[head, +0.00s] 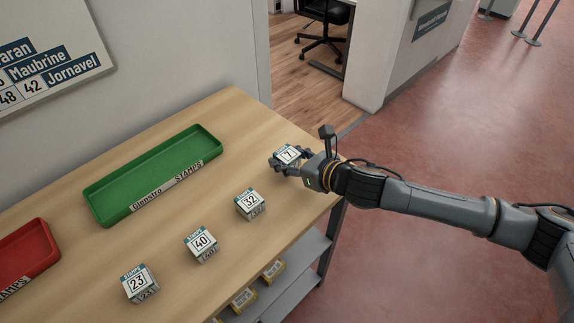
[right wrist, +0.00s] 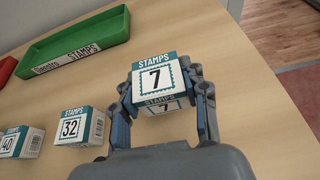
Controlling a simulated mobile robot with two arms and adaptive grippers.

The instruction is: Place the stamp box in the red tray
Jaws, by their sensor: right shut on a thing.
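My right gripper (head: 286,162) is shut on the stamp box marked 7 (head: 288,153) at the right end of the wooden counter. In the right wrist view the box (right wrist: 157,80) sits between the two fingers (right wrist: 163,97), its white and teal top facing up. I cannot tell whether it touches the counter. The red tray (head: 38,259) is at the left edge of the head view, partly cut off, and looks empty. A sliver of it shows in the right wrist view (right wrist: 5,71). My left gripper is not in view.
A green tray (head: 110,216) labelled Glanstro STAMPS stands between the held box and the red tray. Stamp boxes marked 32 (head: 250,203), 40 (head: 201,243) and 23 (head: 139,283) stand along the front of the counter (head: 225,131). A wall with a sign (head: 45,60) rises behind.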

